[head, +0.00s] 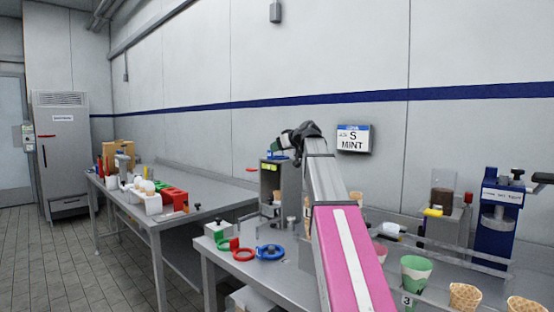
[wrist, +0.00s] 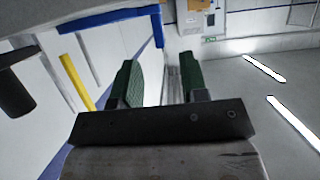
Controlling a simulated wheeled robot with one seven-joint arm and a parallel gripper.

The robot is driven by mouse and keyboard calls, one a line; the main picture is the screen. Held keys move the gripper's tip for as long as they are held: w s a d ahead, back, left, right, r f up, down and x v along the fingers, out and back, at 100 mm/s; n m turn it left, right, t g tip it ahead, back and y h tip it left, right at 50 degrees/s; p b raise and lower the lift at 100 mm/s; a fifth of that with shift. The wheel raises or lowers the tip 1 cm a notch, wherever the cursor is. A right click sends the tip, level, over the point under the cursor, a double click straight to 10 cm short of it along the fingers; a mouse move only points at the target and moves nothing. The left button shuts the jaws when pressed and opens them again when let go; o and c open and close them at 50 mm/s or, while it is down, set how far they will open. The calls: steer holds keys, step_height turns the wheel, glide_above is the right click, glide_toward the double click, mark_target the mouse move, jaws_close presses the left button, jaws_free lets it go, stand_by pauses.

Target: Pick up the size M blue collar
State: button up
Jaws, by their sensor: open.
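A blue collar (head: 270,252), a ring with side tabs, lies flat on the near steel table (head: 228,287), close to its left end. Its size mark is too small to read. A red collar (head: 243,255) lies just left of it and a green collar (head: 228,243) behind the red one. My gripper (head: 281,142) is raised high above the table, well above the collars and clear of them. In the wrist view my gripper (wrist: 160,88) shows two green fingers set apart with nothing between them. No collar shows in the wrist view.
A wall display (head: 353,138) reads S MINT. A grey machine (head: 280,185) stands behind the collars. Cones, a green-and-white cup (head: 415,270) and a blue press (head: 497,220) stand on the right. A second table (head: 190,220) is at the left.

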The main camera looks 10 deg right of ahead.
steer(key=x, duration=0.5)
steer(key=shift+w+a+f, duration=0.15)
steer(key=shift+w+a, duration=0.05)
jaws_close()
